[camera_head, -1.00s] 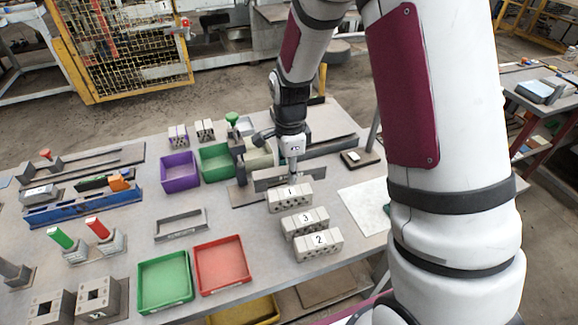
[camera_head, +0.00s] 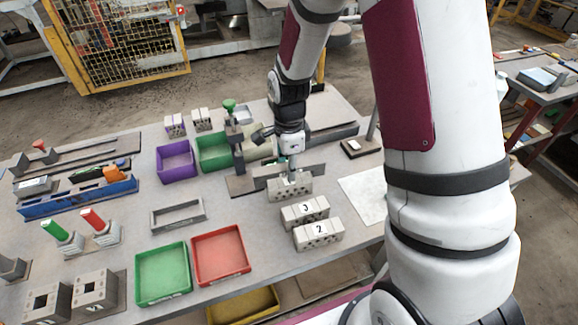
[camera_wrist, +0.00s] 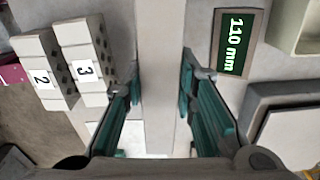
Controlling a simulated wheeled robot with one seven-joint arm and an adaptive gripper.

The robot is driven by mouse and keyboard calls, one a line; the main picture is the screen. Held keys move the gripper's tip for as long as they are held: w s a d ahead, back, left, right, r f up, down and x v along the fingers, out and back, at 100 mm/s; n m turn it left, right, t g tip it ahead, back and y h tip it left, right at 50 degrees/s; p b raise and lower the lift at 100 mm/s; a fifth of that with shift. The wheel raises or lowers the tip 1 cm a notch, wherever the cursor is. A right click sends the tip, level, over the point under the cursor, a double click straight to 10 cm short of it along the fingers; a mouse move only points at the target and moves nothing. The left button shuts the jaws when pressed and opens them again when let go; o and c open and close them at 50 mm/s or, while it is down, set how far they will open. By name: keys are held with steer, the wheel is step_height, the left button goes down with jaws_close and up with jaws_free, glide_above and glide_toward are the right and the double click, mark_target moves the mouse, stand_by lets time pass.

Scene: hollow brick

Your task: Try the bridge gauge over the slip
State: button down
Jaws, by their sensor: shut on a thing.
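My gripper (camera_wrist: 163,76) is shut on a long, plain grey bar (camera_wrist: 160,35), which I take to be the bridge gauge. In the wrist view the bar runs between the two green fingers and past them at the top. In the head view my gripper (camera_head: 291,170) is just behind the brick numbered 1, with the bar (camera_head: 312,170) reaching out to the right. A dark green 110 mm label (camera_wrist: 236,44) marks a flat piece, probably the slip, to the right of the bar in the wrist view. I cannot tell whether the bar touches anything below.
Hollow bricks 1 (camera_head: 291,189), 3 (camera_head: 304,217) and 2 (camera_head: 318,236) stand close in front of my gripper. Green (camera_head: 162,299), red (camera_head: 247,265) and purple (camera_head: 161,162) trays and an open grey frame (camera_head: 178,228) lie to the left. A white sheet (camera_head: 364,202) lies at right.

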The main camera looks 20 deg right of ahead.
steer(key=shift+f, duration=0.65)
steer(key=shift+s+d+f, duration=0.1)
steer(key=shift+s+f, duration=0.05)
steer(key=shift+f, duration=0.05)
stand_by(3.1)
steer(key=shift+f, duration=0.1)
stand_by(1.4)
steer(key=shift+r+p, duration=0.95)
steer(key=shift+r, duration=1.75)
steer(key=shift+w, duration=0.2)
